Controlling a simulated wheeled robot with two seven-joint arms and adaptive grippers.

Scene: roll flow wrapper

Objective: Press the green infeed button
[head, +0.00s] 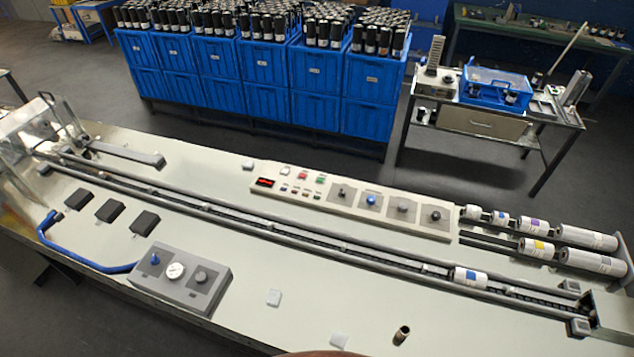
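A long light-grey control panel (385,221) lies on the far side of the machine bench. Its left end has a red-lit display (265,183). Right of the display is a row of small buttons, among them a red button (303,176) and a small green button (320,179). Labels are too small to read, so I cannot confirm which one is the infeed button. Further right on the panel are several knobs, one blue (371,199). Neither of my grippers shows in the head view.
A conveyor track (260,221) crosses the bench, with one blue-labelled roll (470,276) on it. A grey box with knobs (180,279) stands at the near left. Labelled rolls (590,238) lie at the right. Blue crates (265,90) stand behind the bench.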

